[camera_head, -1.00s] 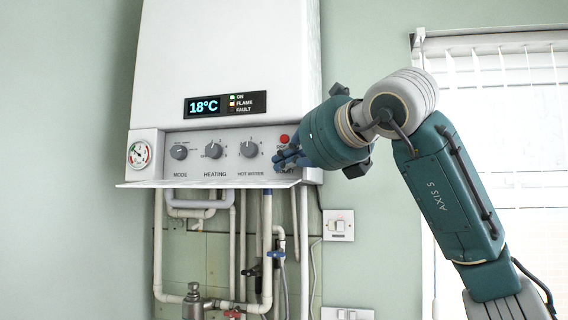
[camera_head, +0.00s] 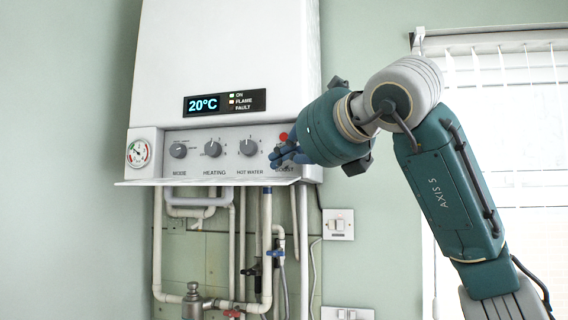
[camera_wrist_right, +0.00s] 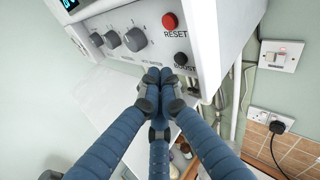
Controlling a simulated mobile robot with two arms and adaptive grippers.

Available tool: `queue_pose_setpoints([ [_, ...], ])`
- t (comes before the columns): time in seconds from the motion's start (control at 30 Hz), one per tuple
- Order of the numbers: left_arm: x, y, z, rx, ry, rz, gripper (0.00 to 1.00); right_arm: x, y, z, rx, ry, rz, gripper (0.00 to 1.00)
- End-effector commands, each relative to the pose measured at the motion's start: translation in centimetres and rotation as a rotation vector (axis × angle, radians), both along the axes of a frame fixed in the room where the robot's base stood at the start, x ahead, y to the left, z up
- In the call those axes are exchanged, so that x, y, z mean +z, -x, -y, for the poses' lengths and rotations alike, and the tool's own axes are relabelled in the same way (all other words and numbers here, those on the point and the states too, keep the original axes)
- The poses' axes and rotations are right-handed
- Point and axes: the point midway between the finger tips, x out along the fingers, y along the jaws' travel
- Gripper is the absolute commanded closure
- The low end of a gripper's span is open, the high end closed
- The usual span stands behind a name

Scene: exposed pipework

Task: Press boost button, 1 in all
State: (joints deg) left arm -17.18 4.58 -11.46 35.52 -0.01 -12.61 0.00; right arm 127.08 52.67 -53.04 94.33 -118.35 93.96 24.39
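The boost button is a small black round button (camera_wrist_right: 180,59) on the boiler's control panel, above the BOOST label in the right wrist view. In the head view my right gripper's fingers cover it. My right gripper (camera_wrist_right: 159,76) has its blue fingers drawn together at the tips, with nothing between them. The tips are just left of and slightly below the boost button in the wrist view; no contact shows. In the head view the right gripper (camera_head: 274,157) is at the panel's right end. My left gripper is not in view.
A red RESET button (camera_wrist_right: 169,20) sits just above the boost button. Grey knobs (camera_head: 249,147) line the panel to the left. The display (camera_head: 204,104) reads 20°C. A thin shelf (camera_head: 210,182) juts out below the panel, with pipes beneath. A switch (camera_head: 338,224) is on the wall.

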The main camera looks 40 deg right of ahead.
Motion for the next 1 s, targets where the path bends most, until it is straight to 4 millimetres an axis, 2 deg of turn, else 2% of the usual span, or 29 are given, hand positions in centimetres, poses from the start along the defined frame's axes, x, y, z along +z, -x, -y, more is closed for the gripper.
queue_pose_setpoints([
  [0.4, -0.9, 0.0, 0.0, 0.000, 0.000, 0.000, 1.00, 0.0, 2.6, -3.0, 0.002, 0.002, 0.002, 1.00],
  [1.0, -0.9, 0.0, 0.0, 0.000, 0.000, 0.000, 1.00, 0.0, 2.7, -3.2, 0.000, 0.000, 0.000, 1.00],
])
